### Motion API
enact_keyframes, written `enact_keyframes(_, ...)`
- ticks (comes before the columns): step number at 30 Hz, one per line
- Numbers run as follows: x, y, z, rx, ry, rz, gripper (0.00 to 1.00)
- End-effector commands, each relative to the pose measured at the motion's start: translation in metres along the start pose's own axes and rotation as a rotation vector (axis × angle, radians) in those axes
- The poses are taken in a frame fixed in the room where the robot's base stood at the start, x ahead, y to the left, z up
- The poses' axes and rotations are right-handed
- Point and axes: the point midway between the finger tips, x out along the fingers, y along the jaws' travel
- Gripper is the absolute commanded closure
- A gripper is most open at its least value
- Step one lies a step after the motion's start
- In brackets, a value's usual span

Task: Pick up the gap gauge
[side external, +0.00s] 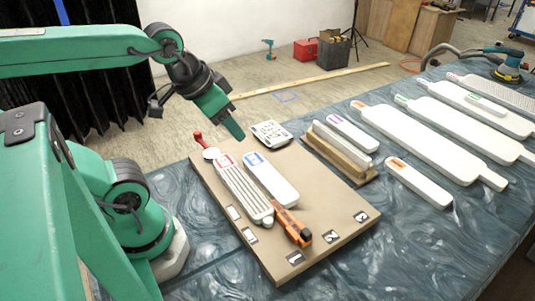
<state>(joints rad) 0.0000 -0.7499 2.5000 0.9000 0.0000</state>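No object is clearly marked as the gap gauge, and I cannot tell which one it is. An orange and black tool (293,225) lies at the right front of a tan board (315,225), close to a ribbed white piece with a red label (240,185) and a smooth white piece with a blue label (270,177). A small white plate with dark marks (271,134) lies at the board's back edge. A red-handled tool with a pale disc (205,147) lies at the back left. My gripper (236,131) hangs above the board's back left, apart from these objects; its finger opening is unclear.
Two white bars on a brown stand (343,158) stand right of the board. Several long white panels (425,142) lie further right. A sander (508,65) with a hose is at the far right. Marbled blue table (400,235) is clear at the front right.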

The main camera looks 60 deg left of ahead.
Motion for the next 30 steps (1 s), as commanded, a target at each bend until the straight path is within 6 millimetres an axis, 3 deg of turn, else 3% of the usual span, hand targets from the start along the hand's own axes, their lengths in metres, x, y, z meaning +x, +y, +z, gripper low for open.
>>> enact_keyframes(14,0.006,0.008,-0.005,0.000,-0.031,0.015,0.53)
enact_keyframes(20,0.021,0.027,-0.015,-0.003,-0.101,0.041,0.53)
enact_keyframes(30,0.059,0.077,-0.029,-0.006,-0.256,0.065,0.53)
